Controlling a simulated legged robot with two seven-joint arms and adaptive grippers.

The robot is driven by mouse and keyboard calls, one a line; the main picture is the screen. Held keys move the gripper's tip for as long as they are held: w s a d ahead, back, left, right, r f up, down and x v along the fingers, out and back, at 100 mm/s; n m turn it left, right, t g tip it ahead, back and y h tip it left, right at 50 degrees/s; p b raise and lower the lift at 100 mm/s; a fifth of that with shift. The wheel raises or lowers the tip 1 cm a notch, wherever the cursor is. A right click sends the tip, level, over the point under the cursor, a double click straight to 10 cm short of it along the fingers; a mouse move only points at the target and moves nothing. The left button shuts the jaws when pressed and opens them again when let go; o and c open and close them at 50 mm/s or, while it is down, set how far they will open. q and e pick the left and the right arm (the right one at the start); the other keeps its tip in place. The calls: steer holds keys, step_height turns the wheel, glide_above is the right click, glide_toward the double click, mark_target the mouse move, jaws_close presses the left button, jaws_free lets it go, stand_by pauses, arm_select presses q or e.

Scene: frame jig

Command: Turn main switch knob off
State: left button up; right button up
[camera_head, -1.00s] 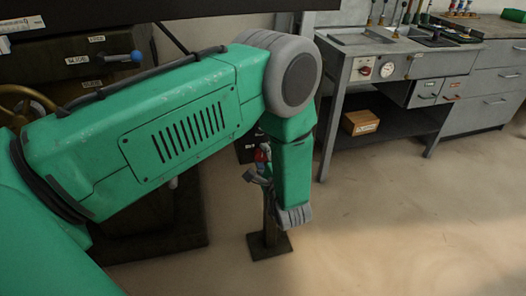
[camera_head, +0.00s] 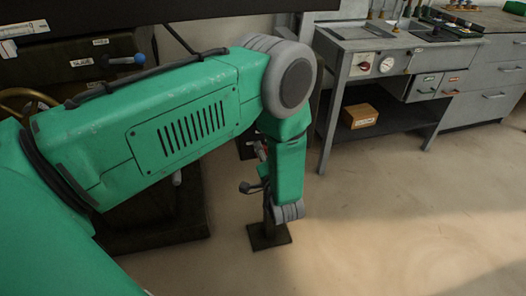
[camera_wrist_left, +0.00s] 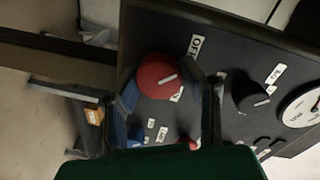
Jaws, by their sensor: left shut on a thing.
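The red main switch knob (camera_wrist_left: 159,76), with a white pointer line, sits on a dark panel (camera_wrist_left: 250,62) in the left wrist view. White labels lie around it; the one above (camera_wrist_left: 194,45) seems to read OFF. My left gripper (camera_wrist_left: 163,82) has one finger on each side of the knob and is shut on it. The pointer line slants toward the upper right of the picture. In the head view my left arm hangs down in the middle and hides the knob and most of the gripper. My right gripper is not in view.
The same panel carries a black knob (camera_wrist_left: 249,96) and a white dial (camera_wrist_left: 302,107). In the head view a post base plate (camera_head: 268,237) stands on the floor below my arm. A grey workbench (camera_head: 345,95) with a cardboard box (camera_head: 360,115) is behind. The floor at right is clear.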

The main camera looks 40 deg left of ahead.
arm_select(q)
steer(key=shift+s+d+f, duration=0.1)
steer(key=shift+s+f, duration=0.15)
steer(key=shift+f, duration=0.15)
steer(key=o, duration=1.1)
steer(key=shift+o, duration=0.2)
steer(key=shift+w+r, duration=0.1)
steer(key=shift+r, duration=0.05)
steer(key=v, duration=1.2)
